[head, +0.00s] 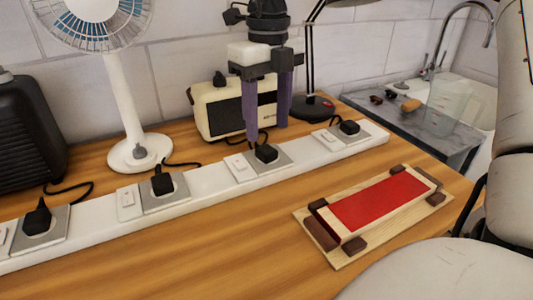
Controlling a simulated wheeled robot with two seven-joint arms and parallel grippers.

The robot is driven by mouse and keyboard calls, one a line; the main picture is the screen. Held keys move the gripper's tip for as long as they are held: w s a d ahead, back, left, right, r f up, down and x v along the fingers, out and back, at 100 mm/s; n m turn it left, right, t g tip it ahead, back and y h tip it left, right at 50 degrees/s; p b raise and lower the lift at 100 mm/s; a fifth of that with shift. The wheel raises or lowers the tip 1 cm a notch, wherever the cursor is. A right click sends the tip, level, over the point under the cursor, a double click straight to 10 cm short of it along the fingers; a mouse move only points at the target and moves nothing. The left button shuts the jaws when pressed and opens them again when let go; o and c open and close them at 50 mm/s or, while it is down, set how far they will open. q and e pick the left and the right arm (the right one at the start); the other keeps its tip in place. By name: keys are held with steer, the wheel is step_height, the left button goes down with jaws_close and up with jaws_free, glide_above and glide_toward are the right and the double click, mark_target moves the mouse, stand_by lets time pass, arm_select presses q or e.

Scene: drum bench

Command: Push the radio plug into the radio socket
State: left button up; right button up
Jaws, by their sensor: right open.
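The cream radio (222,112) with a dark front stands at the back of the bench, partly hidden behind my right gripper. The black radio plug (266,153) sits at the radio socket (284,161), a grey plate on the long white power strip. A dark cord runs from the plug toward the radio. I cannot tell how deep the plug sits. My right gripper (267,133) points down with its two purple fingers apart, just above and behind the plug. Nothing shows between the fingers. My left gripper is out of view.
Other black plugs stand at the strip's sockets: the lamp's (349,127) to the right, the fan's (162,184) and another (38,217) to the left. A wooden block with a red top (380,202) lies in front. The desk lamp (313,107) stands close behind the gripper.

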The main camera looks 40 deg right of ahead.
mark_target(269, 150)
steer(key=shift+s+f, duration=0.2)
steer(key=shift+f, duration=2.4)
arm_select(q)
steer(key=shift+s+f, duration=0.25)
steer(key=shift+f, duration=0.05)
arm_select(e)
steer(key=c, duration=1.2)
arm_select(q)
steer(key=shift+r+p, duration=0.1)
steer(key=shift+p, duration=0.2)
arm_select(e)
steer(key=shift+o, duration=0.2)
step_height(269, 150, up, 10)
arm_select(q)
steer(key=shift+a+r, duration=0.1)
